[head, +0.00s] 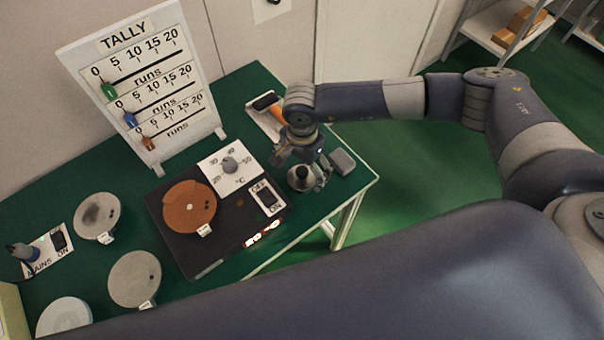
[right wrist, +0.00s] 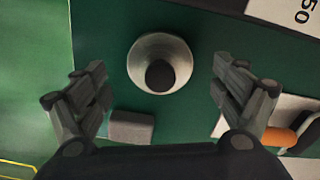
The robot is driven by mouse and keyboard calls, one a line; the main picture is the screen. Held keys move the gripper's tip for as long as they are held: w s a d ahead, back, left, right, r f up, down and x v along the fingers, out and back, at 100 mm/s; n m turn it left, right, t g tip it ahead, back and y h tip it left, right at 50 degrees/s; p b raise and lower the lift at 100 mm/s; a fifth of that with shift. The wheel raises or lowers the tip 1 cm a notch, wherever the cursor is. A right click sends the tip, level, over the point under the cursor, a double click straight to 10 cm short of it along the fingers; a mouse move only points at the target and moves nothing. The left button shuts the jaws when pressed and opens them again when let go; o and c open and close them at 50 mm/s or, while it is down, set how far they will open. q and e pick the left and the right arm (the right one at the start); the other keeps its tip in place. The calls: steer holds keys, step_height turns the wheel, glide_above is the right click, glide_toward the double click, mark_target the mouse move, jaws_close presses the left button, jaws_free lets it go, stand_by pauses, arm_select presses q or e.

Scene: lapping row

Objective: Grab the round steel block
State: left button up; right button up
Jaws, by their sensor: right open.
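The round steel block (head: 302,180) stands on the green bench near its right end, a pale round body with a dark knob on top. In the right wrist view the round steel block (right wrist: 143,52) shows from above, between my open fingers. My right gripper (head: 304,160) is right over it in the head view, hiding part of it. In the right wrist view the two fingers of the right gripper (right wrist: 158,72) are wide apart on either side of the block, with clear gaps and nothing held. My left gripper is not in view.
A small grey block (head: 342,161) lies close beside the round one. A tray with an orange-handled tool (head: 270,108) is behind. A black hotplate (head: 180,240) with a brown disc (head: 188,207) stands left. Grey discs (head: 134,279) and a tally board (head: 150,85) are farther left.

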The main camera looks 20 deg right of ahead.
steer(key=shift+f, duration=1.45)
steer(key=c, duration=2)
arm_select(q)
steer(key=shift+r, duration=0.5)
arm_select(e)
steer(key=shift+w+r, duration=0.1)
steer(key=shift+r, duration=0.1)
